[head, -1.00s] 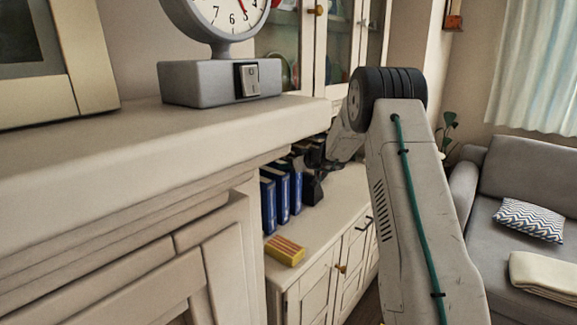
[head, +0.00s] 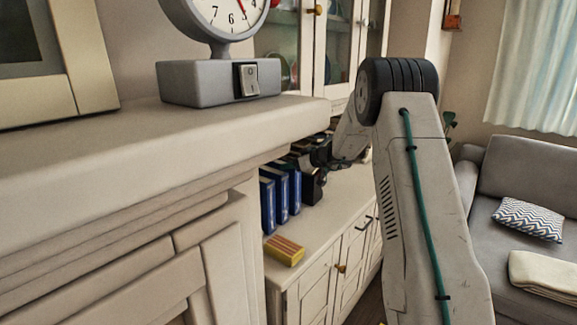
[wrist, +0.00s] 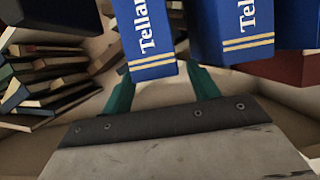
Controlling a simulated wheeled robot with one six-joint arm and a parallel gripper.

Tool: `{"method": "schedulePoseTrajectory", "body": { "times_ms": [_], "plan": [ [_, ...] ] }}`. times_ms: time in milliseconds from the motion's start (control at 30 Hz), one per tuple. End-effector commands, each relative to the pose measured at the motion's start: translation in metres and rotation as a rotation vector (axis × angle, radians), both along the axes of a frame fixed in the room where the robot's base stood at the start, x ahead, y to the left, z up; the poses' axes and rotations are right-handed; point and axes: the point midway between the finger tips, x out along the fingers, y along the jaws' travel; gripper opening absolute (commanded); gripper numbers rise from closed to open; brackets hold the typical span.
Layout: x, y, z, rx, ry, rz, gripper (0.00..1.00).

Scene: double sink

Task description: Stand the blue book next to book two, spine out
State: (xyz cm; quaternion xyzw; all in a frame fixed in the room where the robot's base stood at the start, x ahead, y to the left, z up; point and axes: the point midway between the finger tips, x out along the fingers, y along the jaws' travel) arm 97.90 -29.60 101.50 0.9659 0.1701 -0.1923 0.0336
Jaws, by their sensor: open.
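Blue books with gold bands and white spine lettering stand upright in a row on the cabinet top. In the head view they show as a near book (head: 268,206), a middle book (head: 281,196) and a farther book (head: 295,190). In the wrist view, one blue book (wrist: 146,38) shows between the open teal fingers of my gripper (wrist: 160,84), spine facing the camera. Another blue book (wrist: 233,32) stands to its right, with a narrow gap. I cannot tell which is book two. In the head view my gripper (head: 318,165) is beside the row's far end, partly hidden.
A yellow striped block (head: 284,250) lies on the cabinet top (head: 318,238) in front of the books. The mantel (head: 160,130) with a clock (head: 220,60) overhangs at left. A heap of dark books (wrist: 45,80) shows at left in the wrist view.

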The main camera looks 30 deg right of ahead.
Motion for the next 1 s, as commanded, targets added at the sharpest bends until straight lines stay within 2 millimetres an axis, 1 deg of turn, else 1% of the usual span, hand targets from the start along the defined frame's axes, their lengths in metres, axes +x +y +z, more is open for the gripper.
{"method": "schedulePoseTrajectory", "body": {
  "times_ms": [33,200,300,400,500,600,1000],
  "plan": [
    [-0.01,-0.005,0.006,-0.001,-0.001,-0.004,0.6],
    [-0.043,-0.017,0.02,-0.002,-0.002,-0.002,0.6],
    [-0.059,-0.022,0.026,-0.002,-0.001,-0.002,0.6],
    [-0.07,-0.027,0.031,-0.002,-0.001,-0.001,0.6],
    [-0.077,-0.029,0.034,-0.001,0.0,-0.003,0.6],
    [-0.08,-0.03,0.035,-0.001,0.0,-0.001,0.6],
    [-0.08,-0.029,0.035,-0.001,0.0,-0.001,0.6]
  ]
}}
